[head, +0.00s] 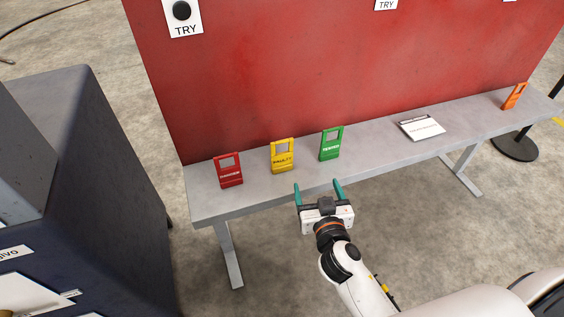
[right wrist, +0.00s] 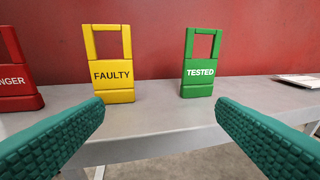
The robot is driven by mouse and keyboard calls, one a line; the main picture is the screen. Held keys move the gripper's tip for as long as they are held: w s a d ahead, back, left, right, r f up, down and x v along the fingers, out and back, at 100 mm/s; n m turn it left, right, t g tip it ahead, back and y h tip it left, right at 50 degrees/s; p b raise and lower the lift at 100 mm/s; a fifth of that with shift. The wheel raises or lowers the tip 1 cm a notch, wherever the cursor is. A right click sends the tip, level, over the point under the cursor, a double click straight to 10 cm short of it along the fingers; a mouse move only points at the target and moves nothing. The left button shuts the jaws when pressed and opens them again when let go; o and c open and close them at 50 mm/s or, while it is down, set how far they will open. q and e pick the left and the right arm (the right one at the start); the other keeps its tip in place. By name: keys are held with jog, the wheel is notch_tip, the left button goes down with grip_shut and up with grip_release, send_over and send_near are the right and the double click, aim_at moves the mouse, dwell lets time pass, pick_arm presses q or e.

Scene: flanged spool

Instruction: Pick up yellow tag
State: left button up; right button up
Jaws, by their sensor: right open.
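The yellow tag (head: 282,157) stands upright on the grey bench, between a red tag and a green tag. In the right wrist view the yellow tag (right wrist: 112,70) reads "FAULTY" and has an open window at its top. My right gripper (head: 318,188) is open and empty at the bench's front edge, to the right of the yellow tag and in front of the green tag. In the right wrist view its teal fingers (right wrist: 160,125) are wide apart, with nothing between them. The left gripper is not in view.
The red tag (head: 228,170) and green tag (head: 331,144) flank the yellow one on the narrow bench (head: 375,148). A red panel (head: 300,70) rises behind. A dark cabinet (head: 110,200) stands at left.

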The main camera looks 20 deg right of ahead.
aim_at(283, 157)
jog(key=w+a+y, duration=0.1)
jog(key=w, duration=0.2)
jog(key=w+a+n+t+y, duration=0.1)
jog(key=w+a, duration=0.1)
jog(key=w+a+r+n+t+y+p, duration=0.1)
jog(key=w+a, duration=0.1)
jog(key=w, duration=0.1)
jog(key=shift+w, duration=0.3)
jog(key=shift+w+f, duration=0.1)
jog(key=shift+w, duration=2.8)
jog(key=c, duration=1.1)
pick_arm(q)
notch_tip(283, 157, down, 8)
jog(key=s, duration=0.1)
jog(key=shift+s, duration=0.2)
pick_arm(e)
jog(key=shift+c, duration=0.2)
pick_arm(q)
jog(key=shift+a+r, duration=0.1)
